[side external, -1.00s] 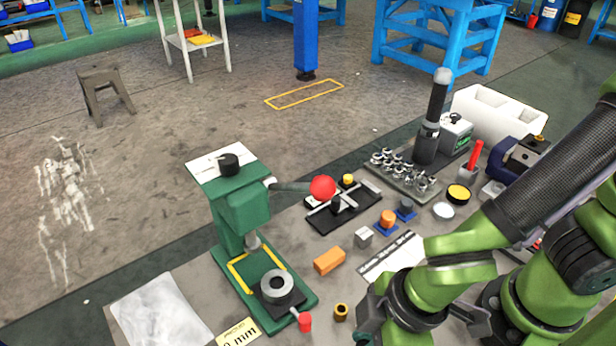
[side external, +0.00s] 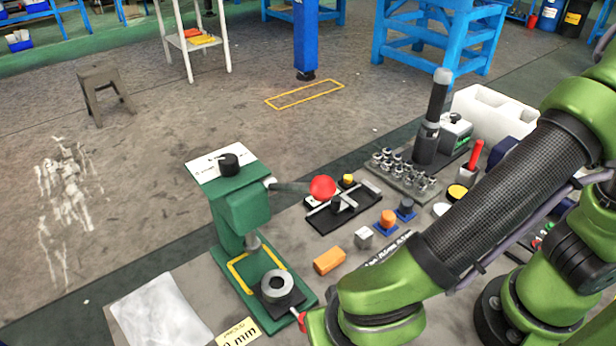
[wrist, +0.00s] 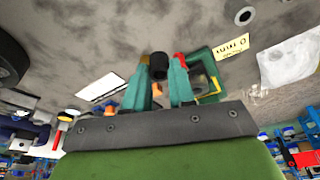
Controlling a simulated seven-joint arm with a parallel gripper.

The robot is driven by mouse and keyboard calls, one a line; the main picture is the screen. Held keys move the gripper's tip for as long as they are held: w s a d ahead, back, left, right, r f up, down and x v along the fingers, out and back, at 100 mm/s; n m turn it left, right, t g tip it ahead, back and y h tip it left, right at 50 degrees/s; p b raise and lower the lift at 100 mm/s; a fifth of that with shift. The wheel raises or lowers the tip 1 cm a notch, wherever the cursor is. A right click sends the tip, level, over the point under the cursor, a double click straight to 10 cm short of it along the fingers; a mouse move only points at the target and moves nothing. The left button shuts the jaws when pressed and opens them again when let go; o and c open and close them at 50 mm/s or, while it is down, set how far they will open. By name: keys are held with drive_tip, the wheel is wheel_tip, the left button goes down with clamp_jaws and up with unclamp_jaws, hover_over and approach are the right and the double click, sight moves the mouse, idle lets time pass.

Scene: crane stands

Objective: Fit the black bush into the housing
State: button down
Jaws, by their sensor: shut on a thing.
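The black bush (wrist: 158,66) sits between the fingertips of my gripper (wrist: 159,73) in the wrist view. The two teal fingers are shut on its sides. The housing, a grey ring (side external: 276,285), stands on the black plate at the foot of the green press (side external: 243,215) in the side view. The press ram is above and a little behind it. In the side view my arm reaches down at the right of the press; my fingers and the bush are hidden there or below the frame.
The press lever with its red ball (side external: 322,188) reaches right above the bench. An orange block (side external: 329,261), a grey cube (side external: 363,237) and a rack of shiny parts (side external: 405,172) stand behind my arm. A white sheet (side external: 160,312) lies left of the press.

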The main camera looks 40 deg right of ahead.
drive_tip(key=w, duration=1.3)
drive_tip(key=shift+w, duration=1.05)
wheel_tip(320, 180, down, 3)
drive_tip(key=shift+r, duration=0.15)
drive_tip(key=shift+f, duration=0.4)
